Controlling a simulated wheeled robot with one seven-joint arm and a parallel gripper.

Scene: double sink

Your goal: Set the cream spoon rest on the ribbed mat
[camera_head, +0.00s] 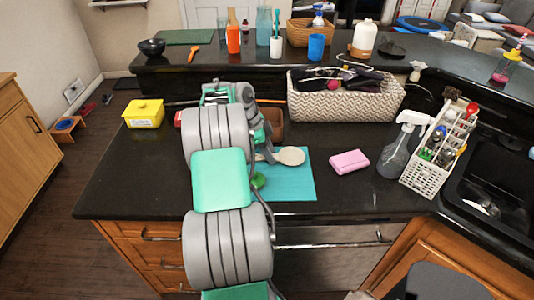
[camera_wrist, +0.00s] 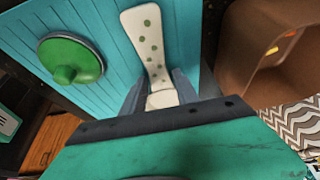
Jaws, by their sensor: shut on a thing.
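The cream spoon rest (camera_head: 291,156) shows in the head view as a pale oval over the upper part of the teal ribbed mat (camera_head: 298,185). In the wrist view the spoon rest (camera_wrist: 150,40) is cream with green dots, its narrow end between the two fingers of my gripper (camera_wrist: 158,92). My gripper is shut on it. The ribbed mat (camera_wrist: 112,62) fills the background behind it. The spoon rest lies over the mat in both views; I cannot tell whether it touches it. In the head view my arm hides the fingers and the mat's left part.
A green knobbed lid (camera_wrist: 70,60) lies on the mat, left of the spoon rest. A brown container (camera_wrist: 262,55) is close on the right. A pink sponge (camera_head: 349,161), a spray bottle (camera_head: 402,145) and a white caddy (camera_head: 440,150) stand right of the mat. A yellow box (camera_head: 143,113) is left.

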